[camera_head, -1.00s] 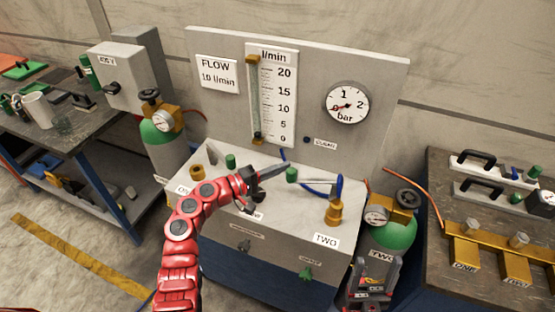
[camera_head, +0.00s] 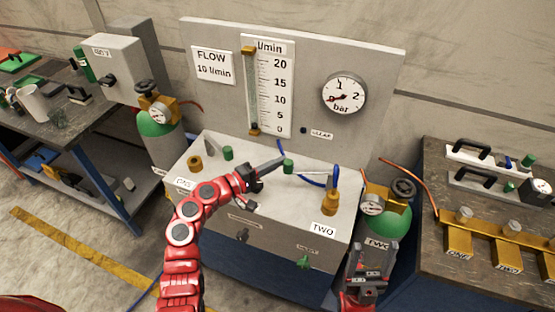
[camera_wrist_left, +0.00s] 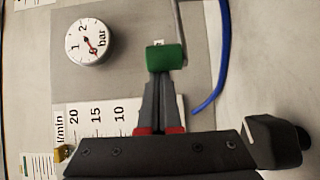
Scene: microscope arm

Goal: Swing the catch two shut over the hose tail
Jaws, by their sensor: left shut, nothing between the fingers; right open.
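Catch two has a green grip (camera_head: 288,166) on a grey bar that reaches right toward the brass fitting (camera_head: 330,203) behind the TWO label. A blue hose (camera_head: 336,174) ends at that fitting; I cannot tell how its tail sits there. My left gripper (camera_head: 282,160) is shut and empty, its tips right beside the green grip. In the left wrist view the green grip (camera_wrist_left: 166,57) lies just beyond the shut fingertips (camera_wrist_left: 160,78); I cannot tell if they touch. My right gripper (camera_head: 368,262) is open and empty, low in front of the bench's right end.
A second green grip (camera_head: 228,153) and brass fitting (camera_head: 195,163) stand at the left of the bench top. The flow panel (camera_head: 215,30) rises behind. A green cylinder with gauge (camera_head: 390,220) stands at right, beside a table with brass blocks (camera_head: 508,257).

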